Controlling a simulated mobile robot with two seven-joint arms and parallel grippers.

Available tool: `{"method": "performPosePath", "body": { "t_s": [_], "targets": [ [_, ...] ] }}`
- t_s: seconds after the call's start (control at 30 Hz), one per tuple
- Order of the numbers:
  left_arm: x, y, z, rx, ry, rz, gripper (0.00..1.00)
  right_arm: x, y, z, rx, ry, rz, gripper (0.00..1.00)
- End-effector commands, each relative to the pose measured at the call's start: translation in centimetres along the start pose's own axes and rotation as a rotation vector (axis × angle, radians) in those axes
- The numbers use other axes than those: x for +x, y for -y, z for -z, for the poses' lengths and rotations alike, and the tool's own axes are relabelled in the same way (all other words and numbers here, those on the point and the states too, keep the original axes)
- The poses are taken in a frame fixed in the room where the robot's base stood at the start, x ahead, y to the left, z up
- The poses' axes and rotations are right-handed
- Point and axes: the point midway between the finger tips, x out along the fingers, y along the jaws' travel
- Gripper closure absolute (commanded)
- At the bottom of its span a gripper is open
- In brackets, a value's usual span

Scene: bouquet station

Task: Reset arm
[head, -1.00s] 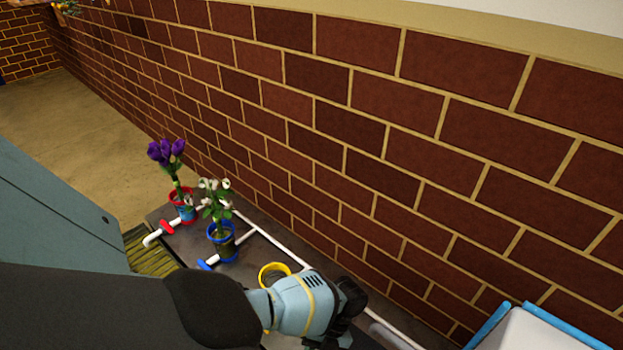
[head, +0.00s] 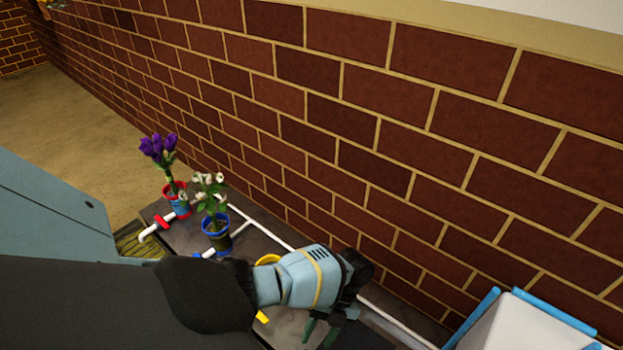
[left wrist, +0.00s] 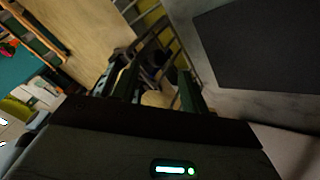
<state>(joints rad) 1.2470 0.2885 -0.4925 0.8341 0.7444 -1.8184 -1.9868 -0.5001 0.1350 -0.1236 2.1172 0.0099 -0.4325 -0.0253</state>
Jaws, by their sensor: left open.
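My left gripper (head: 322,329) is at the bottom of the head view, its dark green fingers pointing down past the wrist. In the left wrist view the two fingers (left wrist: 158,88) stand apart with nothing held between them. My left arm crosses the lower head view and hides much of the dark table (head: 262,242). Purple flowers (head: 158,150) stand in a red-rimmed pot (head: 177,204), left of and behind the gripper. White flowers (head: 209,192) stand in a blue-rimmed pot (head: 216,236). A yellow-rimmed holder (head: 267,259) is mostly hidden by my arm. My right gripper is not in view.
White pipes (head: 262,228) run along the table beside the brick wall (head: 330,150). A white bin with blue edges (head: 525,325) is at the lower right. Bare floor (head: 70,130) shows at the left. The left wrist view shows a dark panel (left wrist: 258,45).

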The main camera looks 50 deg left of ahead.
Motion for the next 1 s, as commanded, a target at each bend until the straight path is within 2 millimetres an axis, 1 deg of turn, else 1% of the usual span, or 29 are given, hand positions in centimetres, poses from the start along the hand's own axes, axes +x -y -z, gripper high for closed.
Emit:
{"method": "performPosePath", "body": {
  "t_s": [0.03,0.1,0.2,0.53,0.83,0.93,1.0],
  "targets": [
    [-0.8,0.0,0.0,-0.001,0.001,0.001,0.55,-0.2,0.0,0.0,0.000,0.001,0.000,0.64],
    [-1.4,0.0,0.0,-0.001,0.001,0.002,0.55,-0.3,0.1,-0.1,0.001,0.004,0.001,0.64],
    [-1.9,0.0,0.0,0.000,0.001,0.001,0.55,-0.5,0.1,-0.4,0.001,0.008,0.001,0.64],
    [-2.1,0.1,-0.1,-0.001,0.002,0.001,0.55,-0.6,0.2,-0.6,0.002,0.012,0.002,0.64],
    [-2.2,0.0,-0.1,-0.001,0.002,0.002,0.55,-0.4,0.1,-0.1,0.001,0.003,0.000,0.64],
    [-2.8,-0.2,0.2,0.000,0.005,0.006,0.55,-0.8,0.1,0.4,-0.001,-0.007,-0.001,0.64],
    [-3.9,-0.7,0.7,0.001,0.010,0.013,0.55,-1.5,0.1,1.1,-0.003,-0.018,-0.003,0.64]
  ]
}}
